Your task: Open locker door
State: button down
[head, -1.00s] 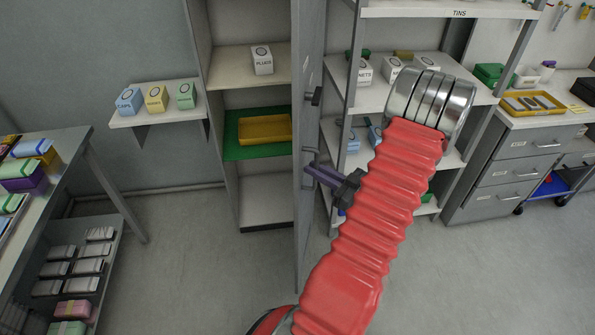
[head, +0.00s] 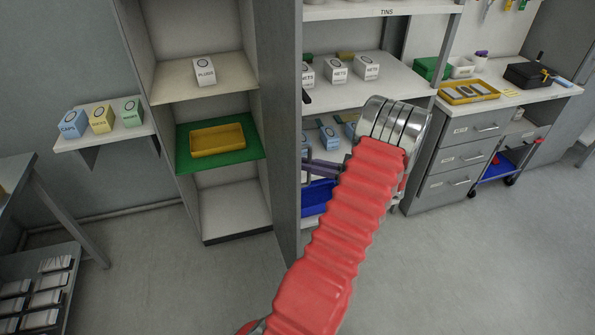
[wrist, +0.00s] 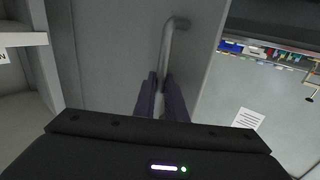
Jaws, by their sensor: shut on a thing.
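The locker (head: 230,205) is the tall grey cabinet with several shelves, left of centre in the head view. Its door (head: 279,130) stands wide open at the locker's right side and is seen at a steep angle. My gripper (head: 320,168) is at the far right side of the door, partly hidden by my red arm. In the wrist view a grey bar handle (wrist: 172,45) runs down the door face (wrist: 110,50). The purple fingers of my gripper (wrist: 160,98) are on either side of the bar's lower part, shut on it.
The locker holds a yellow tray (head: 217,140) on a green mat and a white PLUGS box (head: 204,69). An open shelf rack (head: 370,90) with boxes stands close behind the door. A drawer unit (head: 462,160) is at the right. The floor (head: 130,270) in front is clear.

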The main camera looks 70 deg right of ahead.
jog(key=shift+s+d+r+n+y, duration=0.1)
jog(key=shift+s+d+n+y, duration=0.5)
jog(key=shift+s+d, duration=0.55)
jog(key=shift+w+d, duration=0.1)
jog(key=c, duration=1.8)
grip_release()
jog(key=s, duration=0.4)
jog(key=s+d, duration=0.1)
jog(key=s, duration=0.8)
jog(key=shift+s+d, duration=0.15)
jog(key=shift+s, duration=0.25)
